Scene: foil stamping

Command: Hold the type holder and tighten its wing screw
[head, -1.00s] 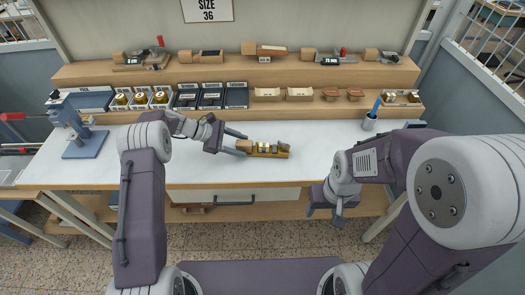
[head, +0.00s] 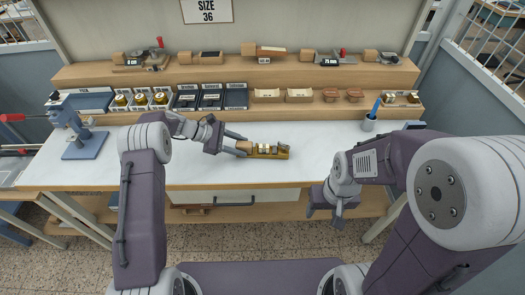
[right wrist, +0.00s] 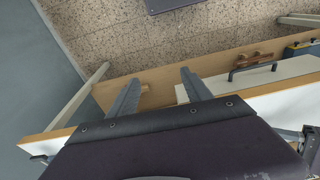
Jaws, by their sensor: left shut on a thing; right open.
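The type holder (head: 268,154), a brass-coloured body with a wooden handle (head: 243,147) at its left end, lies on the white bench top. Small pale pieces sit in it; its wing screw is too small to make out surely. My left gripper (head: 238,144) comes in from the left and is shut on the holder's wooden handle. My right gripper (head: 325,212) is open and empty in front of the bench's front edge, right of and nearer than the holder. Its two spread fingers also show in the right wrist view (right wrist: 160,90), with nothing between them.
A blue-grey press (head: 82,140) with a red lever stands at the bench's left. Shelves behind hold foil rolls (head: 140,98), dark trays (head: 210,97), and more wooden-handled tools (head: 264,51). A cup (head: 369,123) stands at the right. The white bench top (head: 320,140) right of the holder is clear.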

